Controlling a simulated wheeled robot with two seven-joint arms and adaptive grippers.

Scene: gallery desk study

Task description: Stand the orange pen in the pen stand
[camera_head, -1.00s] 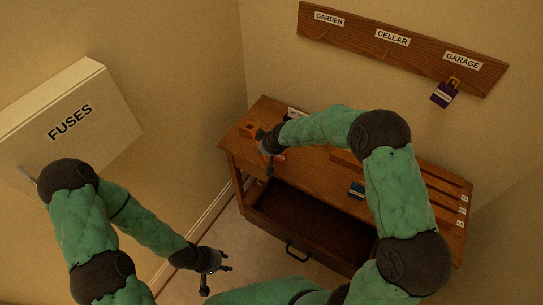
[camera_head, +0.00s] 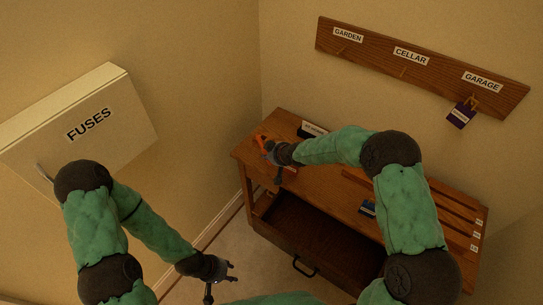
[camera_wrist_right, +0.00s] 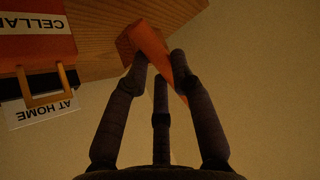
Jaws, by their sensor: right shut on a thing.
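My right gripper (camera_wrist_right: 163,65) is shut on the orange pen (camera_wrist_right: 153,45), which slants between the fingers in the right wrist view. A brown wooden block (camera_wrist_right: 125,47), perhaps the pen stand, shows beside the pen at the desk edge; I cannot tell whether the pen is inside it or only beside it. In the head view, the right gripper (camera_head: 270,158) is over the desk's left end, with orange (camera_head: 262,140) showing beside it. My left gripper (camera_head: 222,281) is open and empty, low in front of the fuse box wall.
The desk (camera_head: 325,152) has an open drawer (camera_head: 310,235) below. A red CELLAR tag (camera_wrist_right: 35,45) and an AT HOME card (camera_wrist_right: 40,112) are near the right gripper. A blue tag (camera_head: 367,209) lies on the desk. A key board (camera_head: 420,65) and a fuse box (camera_head: 85,120) are on the walls.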

